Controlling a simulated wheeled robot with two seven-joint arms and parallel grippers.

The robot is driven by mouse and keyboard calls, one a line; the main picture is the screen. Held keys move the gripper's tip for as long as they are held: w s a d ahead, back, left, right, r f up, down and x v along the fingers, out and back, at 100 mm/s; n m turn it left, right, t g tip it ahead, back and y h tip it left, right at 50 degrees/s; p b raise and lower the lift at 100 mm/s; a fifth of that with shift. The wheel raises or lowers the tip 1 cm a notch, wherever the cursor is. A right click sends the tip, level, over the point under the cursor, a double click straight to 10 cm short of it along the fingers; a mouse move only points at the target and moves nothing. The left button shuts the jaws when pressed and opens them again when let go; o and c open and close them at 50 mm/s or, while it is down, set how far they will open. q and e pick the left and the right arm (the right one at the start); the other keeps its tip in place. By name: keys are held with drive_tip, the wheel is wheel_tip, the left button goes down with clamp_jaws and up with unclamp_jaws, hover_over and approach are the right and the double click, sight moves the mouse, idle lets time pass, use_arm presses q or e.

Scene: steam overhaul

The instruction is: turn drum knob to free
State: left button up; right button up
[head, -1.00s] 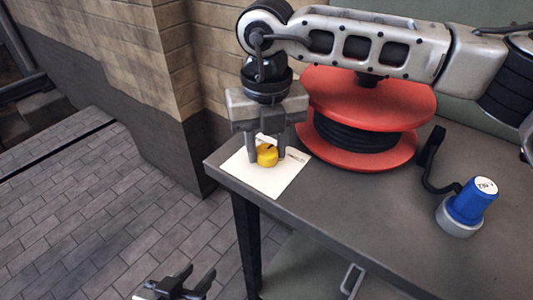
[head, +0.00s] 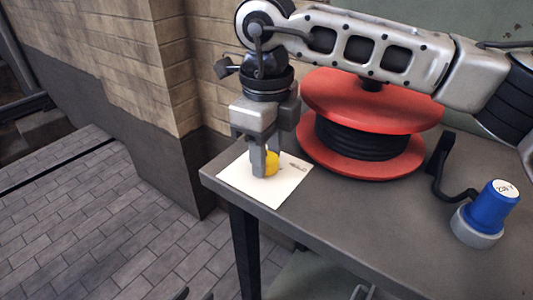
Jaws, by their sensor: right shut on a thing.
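The yellow drum knob (head: 272,162) sits on a white printed plate (head: 291,185) at the left corner of the grey bench. My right gripper (head: 265,169) points down over it and is shut on the knob. One finger stands in front and hides part of the knob, including its pointer, so I cannot read its setting. Some dark print shows on the plate to the knob's right. Only a dark tip of my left gripper (head: 182,293) shows at the bottom edge; its jaws are out of sight.
A red cable drum (head: 360,103) with black cable stands on the bench (head: 390,215) right behind the knob. A brick wall rises behind the left corner.

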drive_tip(key=shift+r+n, duration=0.1)
drive_tip(key=shift+n, duration=0.4)
drive_tip(key=o, duration=1)
wheel_tip(320, 180, up, 16)
drive_tip(key=shift+f+p, duration=0.1)
drive_tip(key=shift+p, duration=0.7)
